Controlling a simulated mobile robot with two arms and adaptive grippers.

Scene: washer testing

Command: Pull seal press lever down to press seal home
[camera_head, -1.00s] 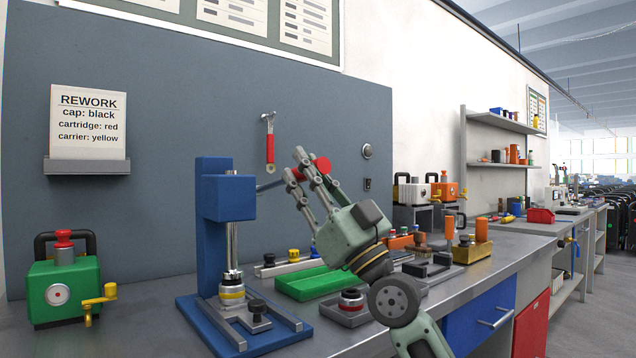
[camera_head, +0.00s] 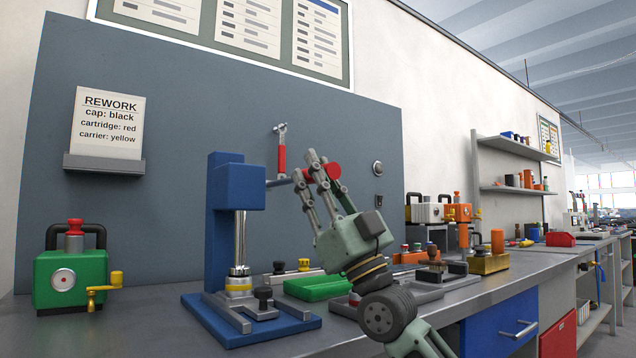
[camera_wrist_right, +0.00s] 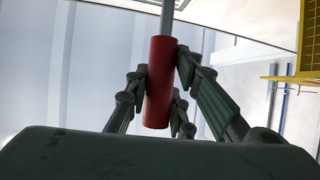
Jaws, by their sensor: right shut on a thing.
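The blue seal press (camera_head: 224,190) stands on the bench, with a chrome ram (camera_head: 240,240) coming down from its head. Under the ram, on the blue base, sits a part with a yellow band (camera_head: 238,284); I cannot tell whether ram and part touch. The press lever (camera_head: 281,182) reaches right from the head, nearly level, to a red grip (camera_head: 334,170). My right gripper (camera_head: 308,165) is shut on this grip. In the right wrist view the red grip (camera_wrist_right: 160,80) lies between the fingers, with the grey lever rod beyond. My left gripper is not in view.
A green pump unit (camera_head: 70,280) with a yellow crank stands left of the press. A black-knobbed clamp (camera_head: 263,298) sits on the press base. A green tray (camera_head: 318,287) and several small parts lie right of it. A red-handled tool (camera_head: 281,152) hangs on the backboard.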

